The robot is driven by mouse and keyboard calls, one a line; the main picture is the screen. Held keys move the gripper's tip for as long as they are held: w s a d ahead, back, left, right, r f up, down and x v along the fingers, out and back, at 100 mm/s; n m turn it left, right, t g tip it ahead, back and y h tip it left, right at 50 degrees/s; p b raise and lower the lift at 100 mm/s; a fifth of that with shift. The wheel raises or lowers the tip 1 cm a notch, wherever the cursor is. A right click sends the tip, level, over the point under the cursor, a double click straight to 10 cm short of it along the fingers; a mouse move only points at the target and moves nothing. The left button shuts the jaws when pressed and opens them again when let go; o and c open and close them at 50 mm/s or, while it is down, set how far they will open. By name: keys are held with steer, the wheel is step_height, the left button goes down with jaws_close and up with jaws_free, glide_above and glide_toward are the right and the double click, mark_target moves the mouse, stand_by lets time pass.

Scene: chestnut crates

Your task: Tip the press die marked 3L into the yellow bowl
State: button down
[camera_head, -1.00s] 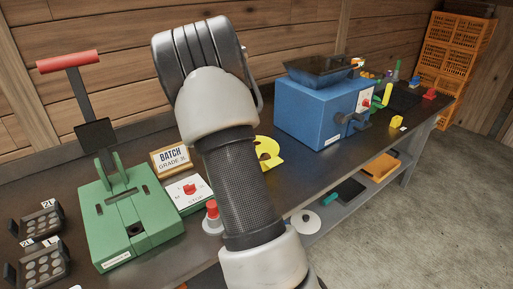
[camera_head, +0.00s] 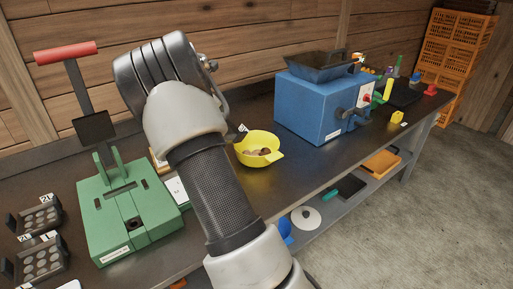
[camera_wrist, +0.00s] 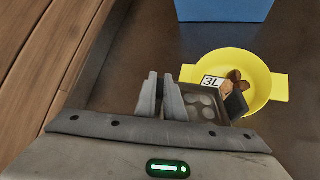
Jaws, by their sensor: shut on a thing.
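The yellow bowl (camera_head: 272,157) stands on the bench left of the blue machine, with brown pieces in it. It also shows in the wrist view (camera_wrist: 262,86). The dark press die marked 3L (camera_wrist: 205,103) is at the bowl's left rim, partly over it, its white 3L tag facing the camera. Several round grey cavities show in it, and brown pieces lie beside its tag at the bowl. My gripper (camera_wrist: 160,92) is shut on the die's left side; the grip itself is partly hidden. In the head view my arm hides the gripper and most of the die.
A green press (camera_head: 128,218) with a red-handled lever stands at left, beside two other dies (camera_head: 40,217) (camera_head: 42,262). The blue machine (camera_head: 310,108) stands behind the bowl. The bench right of the bowl is clear up to its front edge.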

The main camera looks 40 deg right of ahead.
steer(key=shift+w+a+r, duration=0.35)
steer(key=shift+w+r, duration=0.05)
steer(key=shift+r, duration=0.05)
steer(key=shift+s+d+r, duration=0.1)
steer(key=shift+s+d, duration=0.05)
steer(key=w+a+f+n+g+h+p, duration=0.1)
steer(key=w+a+f+n+h+p, duration=0.15)
steer(key=a, duration=0.25)
step_height(320, 180, up, 6)
steer(key=w+a+g+h+p, duration=0.1)
steer(key=w+a+h+p, duration=0.1)
steer(key=p, duration=0.4)
steer(key=shift+w+a+p, duration=0.15)
steer(key=shift+a+p, duration=0.1)
steer(key=shift+p, duration=0.1)
